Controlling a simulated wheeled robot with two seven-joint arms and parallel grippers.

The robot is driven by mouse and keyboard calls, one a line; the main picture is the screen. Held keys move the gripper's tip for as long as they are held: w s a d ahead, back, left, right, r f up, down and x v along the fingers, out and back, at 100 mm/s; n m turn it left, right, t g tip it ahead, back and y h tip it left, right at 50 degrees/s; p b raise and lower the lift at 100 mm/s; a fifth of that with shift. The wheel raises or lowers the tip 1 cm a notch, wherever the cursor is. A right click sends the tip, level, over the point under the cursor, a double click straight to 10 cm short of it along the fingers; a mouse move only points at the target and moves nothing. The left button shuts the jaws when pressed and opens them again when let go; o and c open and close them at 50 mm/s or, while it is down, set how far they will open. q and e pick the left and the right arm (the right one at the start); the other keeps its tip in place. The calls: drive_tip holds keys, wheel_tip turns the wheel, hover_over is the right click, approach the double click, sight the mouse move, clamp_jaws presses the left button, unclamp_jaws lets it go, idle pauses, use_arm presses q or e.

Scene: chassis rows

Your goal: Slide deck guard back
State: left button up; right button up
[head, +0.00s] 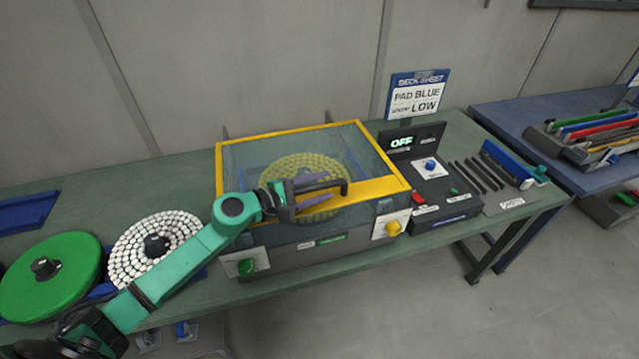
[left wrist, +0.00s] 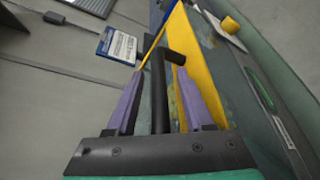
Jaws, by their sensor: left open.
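The deck guard (head: 377,191) is a clear cover with a yellow frame. It sits closed over the deck (head: 330,240), and a yellow studded disc (head: 300,168) shows through it. A black bar handle (head: 344,187) is on the guard's front yellow edge. My left gripper (head: 328,187) has purple fingers and is open at the handle. In the left wrist view the black handle (left wrist: 158,95) lies between the two spread fingers (left wrist: 158,75), with gaps visible on both sides. The yellow frame (left wrist: 195,60) shows beside and behind one finger. My right gripper is in neither view.
A control box (head: 440,190) with an OFF display (head: 401,143) and a sign (head: 416,100) reading PAD BLUE, LOW stand right of the deck. A white studded disc (head: 185,228) and a green disc (head: 65,280) lie left. Dark sticks (head: 475,175) lie far right.

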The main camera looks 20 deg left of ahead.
use_arm(q)
clamp_jaws()
idle(1.3)
